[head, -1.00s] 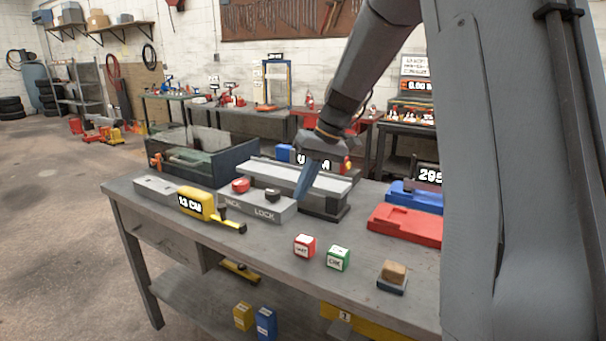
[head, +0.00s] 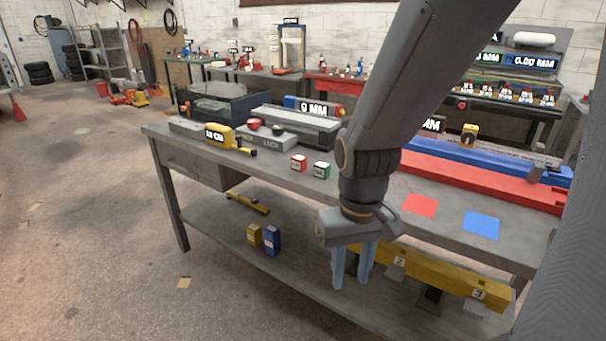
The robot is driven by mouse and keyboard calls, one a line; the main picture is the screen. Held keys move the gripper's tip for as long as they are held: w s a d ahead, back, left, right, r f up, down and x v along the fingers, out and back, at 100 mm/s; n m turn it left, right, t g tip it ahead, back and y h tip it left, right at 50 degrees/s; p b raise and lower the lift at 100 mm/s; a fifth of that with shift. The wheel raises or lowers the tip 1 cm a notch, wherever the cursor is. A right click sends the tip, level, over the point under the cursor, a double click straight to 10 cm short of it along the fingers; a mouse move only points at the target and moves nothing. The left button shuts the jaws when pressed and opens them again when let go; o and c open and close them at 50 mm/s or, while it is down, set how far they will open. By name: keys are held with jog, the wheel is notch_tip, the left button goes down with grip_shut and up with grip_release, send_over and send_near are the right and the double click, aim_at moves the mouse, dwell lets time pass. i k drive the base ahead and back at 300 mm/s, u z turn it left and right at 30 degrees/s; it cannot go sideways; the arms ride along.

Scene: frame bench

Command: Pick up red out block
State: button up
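The red block (head: 298,163) with a white label stands on the bench top (head: 445,195), left of my arm. Its label is too small to read. A green block (head: 321,170) with a white label stands close to its right. My gripper (head: 351,284) points down in front of the bench's front edge, lower in the picture and right of the red block. Its two blue fingers are apart with nothing visible between them, and it is clear of both blocks.
Red (head: 420,204) and blue (head: 481,225) flat patches lie right of my arm. A yellow beam (head: 440,273) and yellow and blue boxes (head: 272,240) are below, at the lower shelf.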

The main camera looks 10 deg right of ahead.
aim_at(298, 162)
jog(key=u, duration=0.6)
jog(key=i, duration=1.1)
jog(key=u, duration=0.05)
